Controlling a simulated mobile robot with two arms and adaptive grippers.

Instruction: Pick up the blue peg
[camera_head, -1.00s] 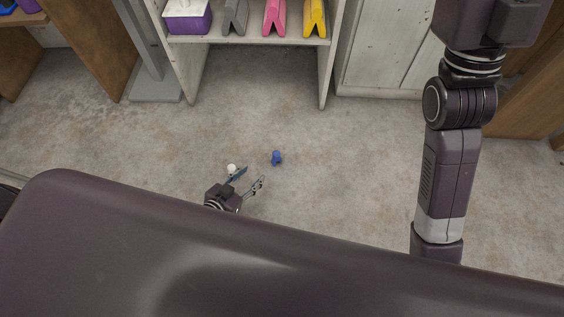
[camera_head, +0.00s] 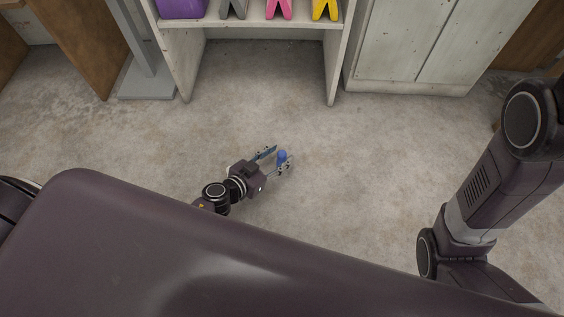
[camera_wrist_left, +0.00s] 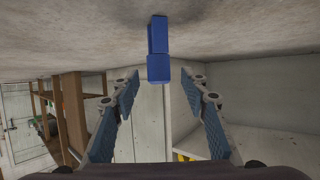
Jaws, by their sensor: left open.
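The blue peg (camera_head: 282,156) is on the concrete floor in front of the shelf unit. My left gripper (camera_head: 275,158) is open, low over the floor, with its fingertips on either side of the peg in the head view. In the left wrist view the peg (camera_wrist_left: 158,52) shows at the top middle, ahead of and between the two open fingers (camera_wrist_left: 160,78). I see no finger touching it. Of my right arm only links show at the right of the head view; its gripper is out of view.
A whitewashed shelf unit (camera_head: 338,62) stands behind the peg, with purple, grey, pink and yellow items on it. A pale cabinet (camera_head: 440,50) stands to its right. A grey post base (camera_head: 147,84) is at the left. The floor around the peg is clear.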

